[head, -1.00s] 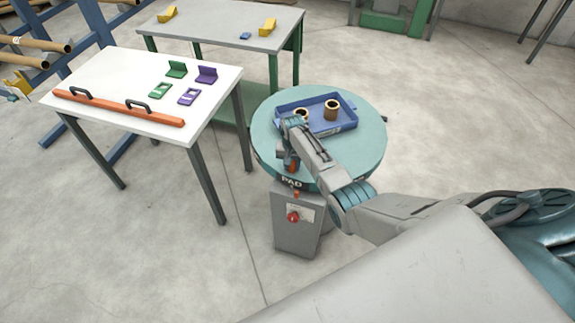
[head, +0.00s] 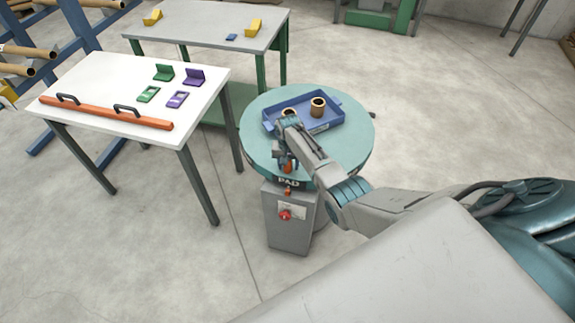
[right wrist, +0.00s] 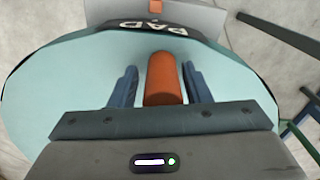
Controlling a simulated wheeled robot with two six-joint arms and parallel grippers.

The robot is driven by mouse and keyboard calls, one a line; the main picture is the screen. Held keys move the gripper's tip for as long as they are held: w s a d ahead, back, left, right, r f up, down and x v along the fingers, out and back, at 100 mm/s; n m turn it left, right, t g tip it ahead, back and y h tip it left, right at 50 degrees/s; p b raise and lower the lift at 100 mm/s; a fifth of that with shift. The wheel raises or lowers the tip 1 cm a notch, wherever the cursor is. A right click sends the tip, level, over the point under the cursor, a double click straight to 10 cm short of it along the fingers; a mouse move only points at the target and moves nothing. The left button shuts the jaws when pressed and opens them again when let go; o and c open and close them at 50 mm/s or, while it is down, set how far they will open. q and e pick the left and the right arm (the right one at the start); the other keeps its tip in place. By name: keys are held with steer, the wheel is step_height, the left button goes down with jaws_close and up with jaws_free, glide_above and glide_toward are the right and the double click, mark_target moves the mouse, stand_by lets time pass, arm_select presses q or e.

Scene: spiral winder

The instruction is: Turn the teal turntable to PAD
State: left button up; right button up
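The round teal turntable (head: 352,150) stands at the middle right, with a white-on-dark PAD label (head: 289,183) on its front rim; the label also shows in the right wrist view (right wrist: 153,27). The label is close above the orange marker (head: 288,191) on the grey pedestal (head: 290,235). My right gripper (head: 286,165) is low over the turntable's front edge. In the right wrist view its blue fingers stand on either side of an upright orange handle (right wrist: 162,80), with narrow gaps visible. My left gripper is not in view.
A blue tray (head: 325,126) with two brown ring-like parts (head: 318,107) sits on the turntable. A white table (head: 90,85) with an orange bar (head: 100,113) stands left. A grey table (head: 205,28) stands behind. The floor in front is clear.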

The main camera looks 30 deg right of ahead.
steer(key=shift+s, duration=0.1)
step_height(320, 180, up, 11)
steer(key=shift+f+b, duration=0.15)
steer(key=shift+b, duration=0.35)
stand_by(0.6)
